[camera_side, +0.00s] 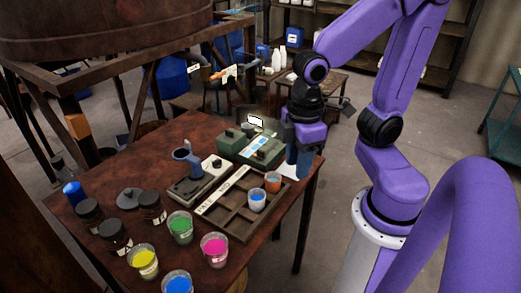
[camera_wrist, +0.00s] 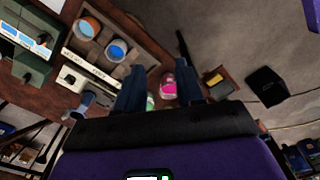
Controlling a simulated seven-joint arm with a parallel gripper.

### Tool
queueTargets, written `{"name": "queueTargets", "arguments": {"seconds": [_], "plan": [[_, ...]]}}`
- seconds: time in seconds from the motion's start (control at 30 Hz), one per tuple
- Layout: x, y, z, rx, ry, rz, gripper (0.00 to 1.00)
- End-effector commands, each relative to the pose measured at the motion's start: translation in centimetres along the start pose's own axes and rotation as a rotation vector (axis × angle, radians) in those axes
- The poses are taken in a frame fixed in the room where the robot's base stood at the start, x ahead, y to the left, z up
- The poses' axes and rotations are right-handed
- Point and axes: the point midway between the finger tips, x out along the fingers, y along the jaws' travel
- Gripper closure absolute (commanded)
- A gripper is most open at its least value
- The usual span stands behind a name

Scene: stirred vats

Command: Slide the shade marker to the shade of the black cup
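My gripper (camera_side: 299,163) hangs with its dark blue fingers pointing down at the table's right edge, past the compartment tray. In the wrist view the fingers (camera_wrist: 161,88) are apart with nothing held between them. A pale gauge-like block (camera_side: 200,182) with a small black knob (camera_side: 217,163) lies left of the tray; the knob may be the shade marker, but I cannot be sure. A white lettered strip (camera_side: 222,190) runs along the tray's left side. Several dark jars (camera_side: 152,206) stand at the table's left. I cannot tell which thing is the black cup.
The compartment tray (camera_side: 228,222) holds a blue cup (camera_side: 257,202) and an orange cup (camera_side: 272,182). A green box (camera_side: 252,146) with a display stands behind. Yellow (camera_side: 143,262), green (camera_side: 180,227), magenta (camera_side: 214,250) and blue (camera_side: 177,283) cups stand in front. A grey-blue spouted piece (camera_side: 187,160) rises beside the gauge.

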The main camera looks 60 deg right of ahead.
Motion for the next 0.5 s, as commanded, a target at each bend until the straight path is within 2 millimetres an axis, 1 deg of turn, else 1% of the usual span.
{"name": "queueTargets", "arguments": {"seconds": [0.03, 0.17, 0.2, 0.33, 0.47, 0.5], "plan": [[0.0, 1.4, -0.8, 0.056, -0.003, 0.002, 0.63], [-0.1, 4.8, -2.4, 0.178, -0.007, 0.005, 0.63], [-0.1, 5.9, -2.8, 0.217, -0.008, 0.006, 0.63], [-0.1, 9.8, -3.6, 0.338, -0.011, 0.008, 0.63], [0.1, 13.8, -3.8, 0.461, -0.014, 0.010, 0.63], [0.1, 15.1, -3.7, 0.498, -0.015, 0.010, 0.63]]}}
